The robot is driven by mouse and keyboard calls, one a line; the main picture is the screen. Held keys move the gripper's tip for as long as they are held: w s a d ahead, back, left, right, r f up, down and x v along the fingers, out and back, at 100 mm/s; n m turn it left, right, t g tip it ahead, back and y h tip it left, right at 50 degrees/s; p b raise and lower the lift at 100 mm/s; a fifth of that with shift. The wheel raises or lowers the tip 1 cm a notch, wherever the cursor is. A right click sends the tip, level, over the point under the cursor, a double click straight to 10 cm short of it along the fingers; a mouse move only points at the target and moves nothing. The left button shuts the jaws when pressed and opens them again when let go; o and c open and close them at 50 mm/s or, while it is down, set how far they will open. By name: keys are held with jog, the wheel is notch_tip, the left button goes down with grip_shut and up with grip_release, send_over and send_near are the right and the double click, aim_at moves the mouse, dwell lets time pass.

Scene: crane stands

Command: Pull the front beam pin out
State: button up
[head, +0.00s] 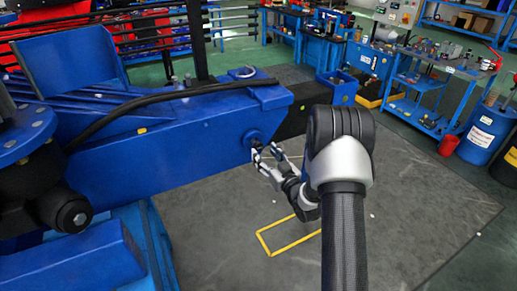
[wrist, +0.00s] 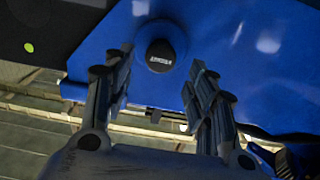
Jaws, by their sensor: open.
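The front beam pin (wrist: 160,55) shows in the wrist view as a round black head with a small pale label, seated in a blue collar on the blue beam (wrist: 230,40). In the head view the pin's collar (head: 252,139) is on the side of the blue beam (head: 180,140), near its right end. My gripper (wrist: 163,62) is open, with one finger on each side of the pin head and a gap on both sides. In the head view my gripper (head: 267,155) is close to the collar and partly hides the pin.
A black inner beam (head: 305,115) comes out of the blue beam's end. A yellow rectangle (head: 285,245) lies on the grey floor mat (head: 400,200) below. Blue workbenches (head: 425,100) and a drum (head: 485,135) stand at the back right. The mat around my arm is clear.

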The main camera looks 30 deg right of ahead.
aim_at(259, 147)
jog(key=w+b, duration=0.1)
jog(key=w, duration=0.4)
jog(key=shift+w+a, duration=0.1)
jog(key=shift+w, duration=0.25)
jog(key=shift+c, duration=0.3)
grip_shut()
